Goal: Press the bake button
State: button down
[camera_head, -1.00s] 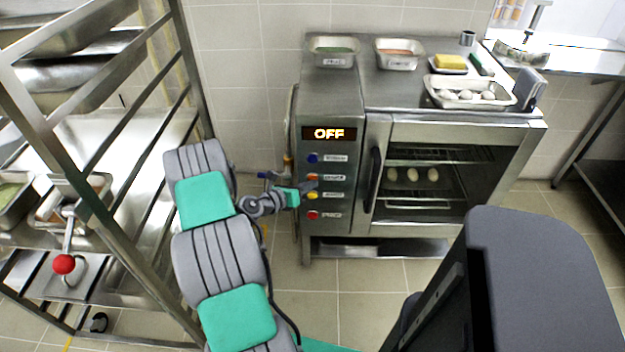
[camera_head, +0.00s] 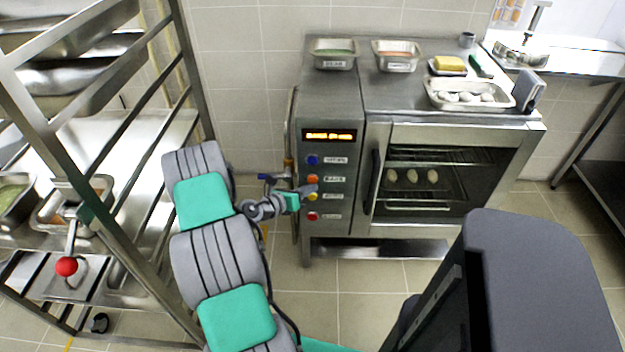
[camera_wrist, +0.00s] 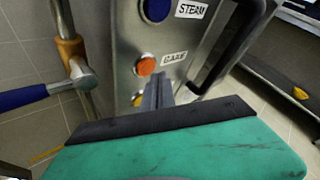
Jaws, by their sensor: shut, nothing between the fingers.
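The bake button is the orange button (camera_head: 313,179) on the oven's left control panel, second from the top. In the wrist view the orange button (camera_wrist: 146,65) sits beside a label that seems to read BAKE (camera_wrist: 174,58). My gripper (camera_head: 310,190) is shut and empty, its tips at the panel just below the orange button. In the wrist view my fingertips (camera_wrist: 157,88) are right below the orange button and beside the yellow button (camera_wrist: 138,100). I cannot tell whether they touch the panel. The display (camera_head: 329,135) is lit with a longer orange text, too blurred to read surely.
A blue button (camera_wrist: 155,8) labelled STEAM is above; a red button (camera_head: 312,216) is lowest. A pipe with a blue-handled valve (camera_wrist: 30,97) stands left of the panel. The oven door handle (camera_head: 373,180) is to the right. A steel rack (camera_head: 140,225) stands left.

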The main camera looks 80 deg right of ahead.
jog(key=shift+a, duration=0.15)
jog(key=a+p, duration=0.1)
jog(key=a, duration=0.1)
jog(key=s+a+p, duration=0.1)
jog(key=a, duration=0.1)
jog(key=shift+a, duration=0.4)
dwell(0.6)
